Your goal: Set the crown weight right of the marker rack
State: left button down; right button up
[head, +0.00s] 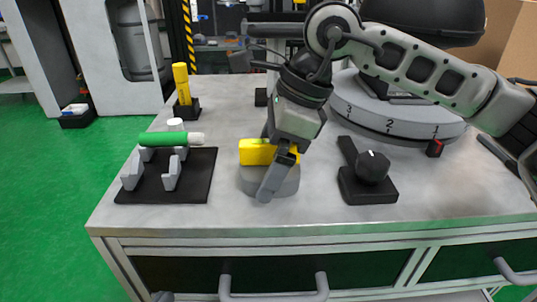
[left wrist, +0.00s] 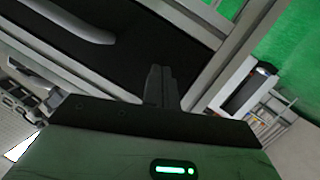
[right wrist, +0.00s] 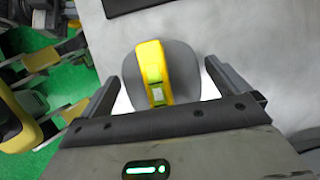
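The crown weight, a round grey body with a yellow bar on top (head: 257,152), stands on the grey bench to the right of the marker rack (head: 205,185), with clear bench between them. The rack is a black plate with grey cradles holding a green marker (head: 165,139). My right gripper (head: 273,165) is over the weight. In the right wrist view, its open fingers (right wrist: 168,85) are on either side of the weight (right wrist: 184,62), with gaps to the yellow bar. My left gripper (left wrist: 159,72) has its fingers together, empty, low by the bench drawers.
A yellow marker (head: 181,82) stands in a black holder behind the rack. A black knob box (head: 367,180) is right of the weight, before a numbered round grey platform (head: 400,122). Drawer handles (head: 273,290) stick out at the front. The bench front centre is clear.

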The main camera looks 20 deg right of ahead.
pick_arm(q)
jog(key=shift+r, duration=0.15)
pick_arm(e)
jog(key=shift+r, duration=0.25)
jog(key=p+v, duration=0.3)
jog(key=v, duration=0.7)
jog(key=shift+r, duration=0.25)
jog(key=shift+s+d+r, duration=0.1)
jog(key=shift+d+r, duration=0.25)
jog(key=shift+r, duration=0.25)
pick_arm(q)
jog(key=shift+s+a+f+m+g+y, duration=0.2)
jog(key=shift+a+f+g+y, duration=0.15)
jog(key=shift+f, duration=0.25)
jog(key=shift+s+a+f+m+g+y, duration=0.1)
jog(key=shift+a+f+m+g+y, duration=0.1)
jog(key=shift+f+g, duration=0.35)
jog(key=shift+w+r, duration=0.15)
jog(key=shift+w, duration=0.1)
jog(key=shift+r+t, duration=0.1)
jog(key=shift+t, duration=0.2)
